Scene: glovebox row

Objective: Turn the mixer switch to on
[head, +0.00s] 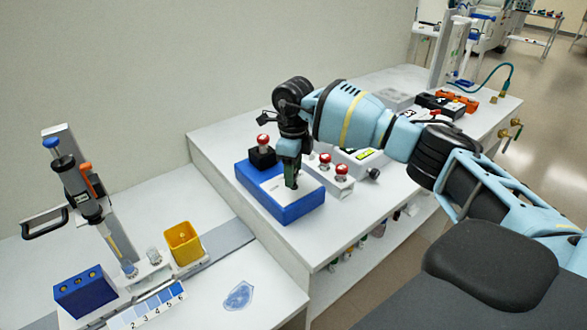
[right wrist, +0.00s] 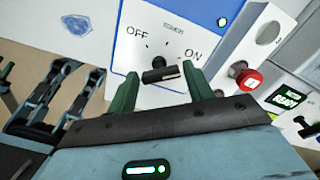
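The mixer switch is a black knob (right wrist: 160,73) on a white panel with OFF printed at left and ON at right. Its bar lies nearly level across the picture, with a pale mark near its right end. The panel is the top of a blue box (head: 295,208) on the bench in the head view. My right gripper (head: 291,183) points down over this box and hides the knob there. In the right wrist view the green fingers (right wrist: 160,85) are open, one on each side of the knob. Whether they touch it, I cannot tell.
A lower bench at left holds a pipette stand (head: 85,190) and a yellow bin (head: 184,243). Bare bench (head: 345,225) lies in front.

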